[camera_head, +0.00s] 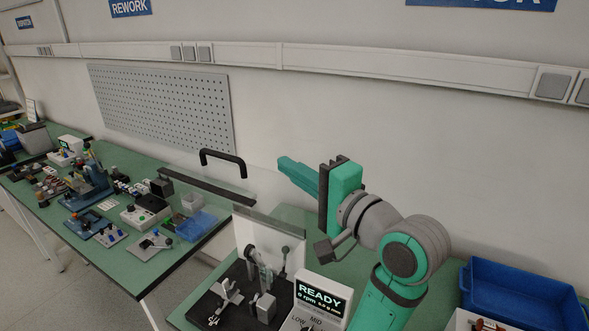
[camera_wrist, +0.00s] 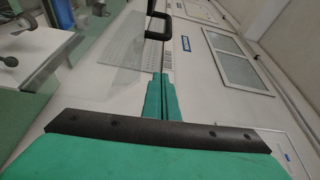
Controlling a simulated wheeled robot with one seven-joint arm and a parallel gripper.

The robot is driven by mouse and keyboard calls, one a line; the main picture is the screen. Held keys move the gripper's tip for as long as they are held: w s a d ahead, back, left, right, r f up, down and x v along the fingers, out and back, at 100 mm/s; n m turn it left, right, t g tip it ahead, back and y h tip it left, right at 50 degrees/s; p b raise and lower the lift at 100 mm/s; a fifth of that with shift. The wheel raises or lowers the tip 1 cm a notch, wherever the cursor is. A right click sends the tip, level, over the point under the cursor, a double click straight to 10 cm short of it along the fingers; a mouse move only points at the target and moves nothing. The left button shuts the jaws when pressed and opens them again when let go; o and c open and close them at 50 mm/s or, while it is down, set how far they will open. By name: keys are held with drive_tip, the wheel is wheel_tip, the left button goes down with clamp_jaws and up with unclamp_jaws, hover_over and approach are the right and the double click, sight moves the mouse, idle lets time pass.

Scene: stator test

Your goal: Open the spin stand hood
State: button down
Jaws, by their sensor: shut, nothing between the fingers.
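The spin stand (camera_head: 263,306) is at the lower middle of the head view, beside a panel reading READY (camera_head: 320,295). Its clear hood (camera_head: 232,188) carries a black handle (camera_head: 222,155) and a dark bar, and shows above and left of the stand. I cannot tell the hood's exact angle. My gripper (camera_head: 282,162) is shut and empty, to the right of the handle and apart from it, its fingers pointing left. In the wrist view the shut fingers (camera_wrist: 160,78) point up the picture toward the handle (camera_wrist: 157,18), with a gap between.
A blue bin (camera_head: 525,295) stands at the lower right. The green bench at left (camera_head: 160,263) holds several fixtures, tools and a small blue tray (camera_head: 197,226). A pegboard (camera_head: 165,108) and a wall rail (camera_head: 380,62) are behind. Air around my gripper looks free.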

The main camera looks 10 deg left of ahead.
sight(258, 178)
drive_tip(key=x, duration=0.7)
drive_tip(key=shift+s+a, duration=0.1)
drive_tip(key=shift+a, duration=0.1)
drive_tip(key=shift+s+a+f, duration=0.1)
drive_tip(key=shift+s+a, duration=0.05)
drive_tip(key=shift+s, duration=0.4)
drive_tip(key=shift+s+a, duration=0.15)
drive_tip(key=shift+s, duration=0.4)
drive_tip(key=shift+s+a, duration=0.35)
drive_tip(key=shift+s, duration=0.4)
